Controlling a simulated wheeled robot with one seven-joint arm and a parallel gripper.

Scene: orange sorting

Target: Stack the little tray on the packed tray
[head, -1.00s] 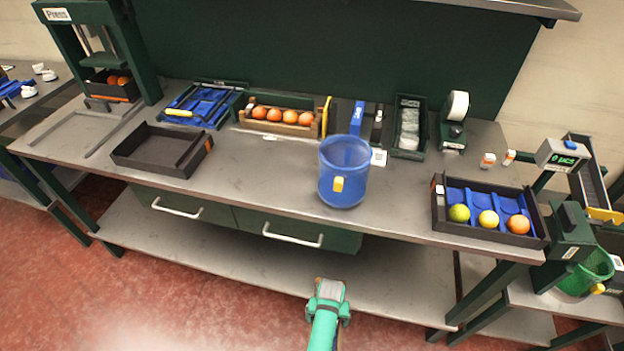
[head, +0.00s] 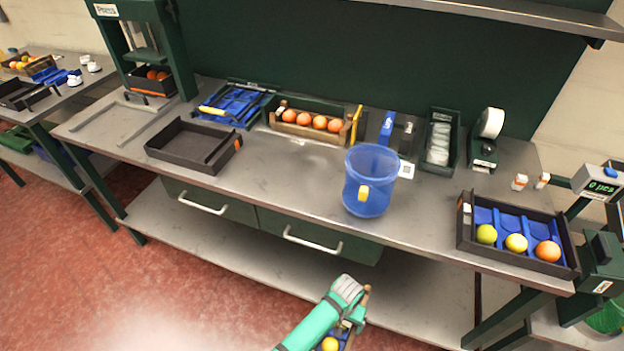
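My gripper (head: 347,292) is low in front of the bench, seen from above and behind. A small tray (head: 366,296) with a pale brown rim, a blue inside and a yellow fruit (head: 330,344) shows just beneath it. Nothing else supports this tray, so it appears held; the fingertips and most of the tray are hidden by my arm. A black tray (head: 519,266) with a blue insert stands on the bench at the right. It holds a lime-green, a yellow and an orange fruit in a row.
A blue bucket (head: 370,182) stands near the bench's front edge, left of the black fruit tray. An empty dark tray (head: 183,160) lies at the left. Bench between is partly clear.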

